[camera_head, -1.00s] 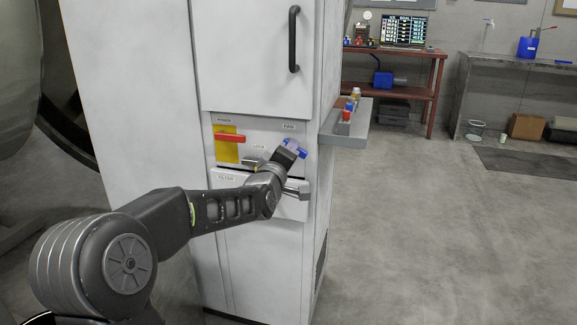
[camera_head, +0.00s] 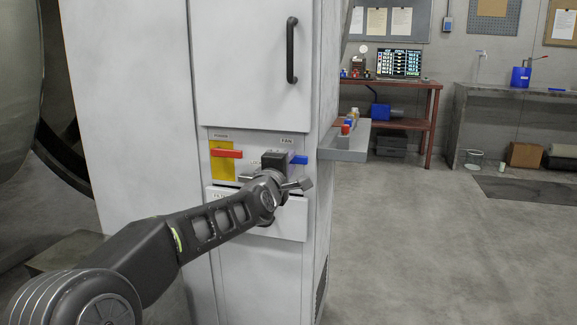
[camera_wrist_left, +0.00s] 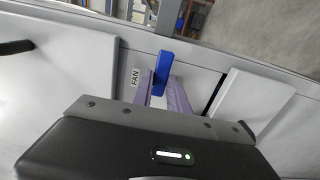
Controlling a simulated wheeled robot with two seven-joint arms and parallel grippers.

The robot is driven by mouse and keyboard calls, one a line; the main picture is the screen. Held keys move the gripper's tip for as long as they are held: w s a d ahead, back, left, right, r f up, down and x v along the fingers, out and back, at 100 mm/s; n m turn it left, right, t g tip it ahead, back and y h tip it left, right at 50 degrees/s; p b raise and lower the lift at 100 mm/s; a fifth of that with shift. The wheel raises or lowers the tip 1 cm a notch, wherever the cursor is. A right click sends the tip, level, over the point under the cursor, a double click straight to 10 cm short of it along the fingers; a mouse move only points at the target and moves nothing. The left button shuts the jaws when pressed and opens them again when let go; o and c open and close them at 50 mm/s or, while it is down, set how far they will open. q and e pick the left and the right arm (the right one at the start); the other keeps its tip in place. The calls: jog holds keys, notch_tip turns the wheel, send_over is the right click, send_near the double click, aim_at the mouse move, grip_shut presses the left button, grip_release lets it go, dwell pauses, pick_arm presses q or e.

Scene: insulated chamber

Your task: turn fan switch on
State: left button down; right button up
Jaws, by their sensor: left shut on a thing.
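The fan switch (camera_head: 299,160) is a blue lever under the FAN label (camera_head: 288,142) on the white cabinet's panel. In the head view its visible end lies level and points right. My left gripper (camera_head: 281,160) is in front of the panel and hides the lever's left part. In the left wrist view the blue lever (camera_wrist_left: 162,68) stands out between the purple fingers of my left gripper (camera_wrist_left: 162,90), which is shut on it. The FAN label is beside it there. My right gripper is not in view.
A red lever (camera_head: 227,153) on a yellow plate sits left on the same panel. A drawer front (camera_head: 290,222) is just below, partly behind my arm. A grey side shelf (camera_head: 345,150) with small bottles juts out at the right. The floor to the right is clear.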

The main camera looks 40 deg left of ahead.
pick_arm(q)
jog(key=c, duration=1.3)
grip_release()
jog(key=v, duration=0.7)
jog(key=shift+s+d, duration=0.15)
jog(key=shift+s, duration=0.2)
